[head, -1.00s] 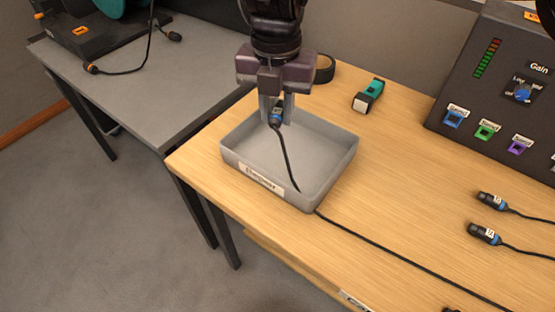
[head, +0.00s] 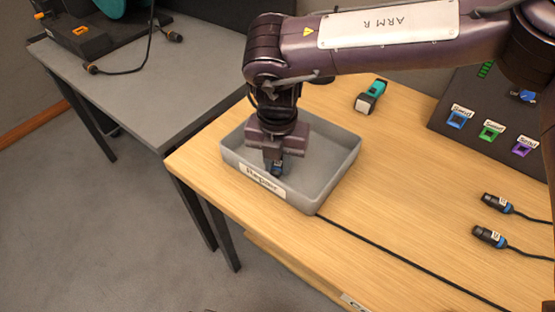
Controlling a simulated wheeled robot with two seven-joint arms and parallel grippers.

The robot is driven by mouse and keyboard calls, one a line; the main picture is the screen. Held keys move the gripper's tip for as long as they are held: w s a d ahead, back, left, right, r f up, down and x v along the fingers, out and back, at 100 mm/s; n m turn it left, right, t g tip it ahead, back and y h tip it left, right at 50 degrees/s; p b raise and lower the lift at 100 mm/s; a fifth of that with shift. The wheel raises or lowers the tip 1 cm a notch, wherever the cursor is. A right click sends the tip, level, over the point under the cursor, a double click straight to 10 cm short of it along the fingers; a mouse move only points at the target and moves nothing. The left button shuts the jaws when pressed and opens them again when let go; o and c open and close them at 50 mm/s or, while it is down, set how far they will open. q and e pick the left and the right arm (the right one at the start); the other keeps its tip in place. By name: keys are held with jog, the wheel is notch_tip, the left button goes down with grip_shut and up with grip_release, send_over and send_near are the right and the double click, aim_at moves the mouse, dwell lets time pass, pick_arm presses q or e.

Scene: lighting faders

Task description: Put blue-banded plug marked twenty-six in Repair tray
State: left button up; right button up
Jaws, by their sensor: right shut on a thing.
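The grey Repair tray (head: 336,176) stands at the left end of the wooden table, with a white label on its front wall. My right gripper (head: 277,170) points down inside the tray, near its front left part. It is shut on a blue-banded plug (head: 277,169), which is low in the tray and partly hidden by the fingers. I cannot read its number or tell whether it touches the tray floor. A black cable (head: 400,257) runs from the tray's front corner to the lower right. My left gripper is not in view.
Two other blue-banded plugs, an upper one (head: 494,201) and a lower one (head: 488,236), lie at the right with cables. A teal-and-black item (head: 371,96) lies behind the tray. A dark panel (head: 475,150) with coloured sockets stands at the back right. A grey table (head: 160,90) adjoins at left.

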jog(key=o, duration=0.5)
jog(key=shift+f, duration=0.1)
jog(key=o, duration=0.5)
